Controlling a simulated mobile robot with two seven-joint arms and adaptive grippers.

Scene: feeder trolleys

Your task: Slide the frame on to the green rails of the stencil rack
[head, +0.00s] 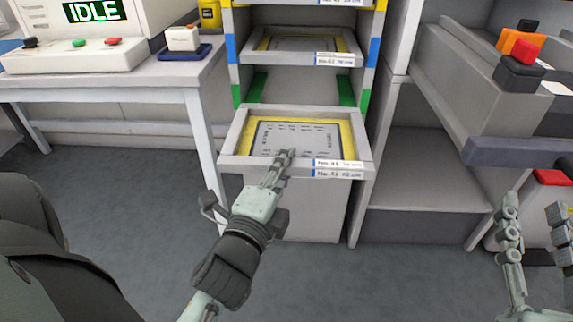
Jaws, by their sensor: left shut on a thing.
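The frame (230,145) is a grey tray-like rectangle with a yellow border around a printed grey sheet. It lies roughly level at the front of the stencil rack (385,75). The green rails (346,90) show on both sides of the bay just behind its far edge; whether the frame touches them I cannot tell. My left gripper (283,160) is shut on the middle of the frame's near edge, and its fingers hide part of that edge. My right gripper (534,207) is open and empty at the lower right, apart from the rack.
Another frame (336,60) sits in the bay above, at the blue markings. A table (110,82) with an IDLE display (95,11) stands left. A grey trolley (445,85) with orange and black blocks stands right. The floor in front is clear.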

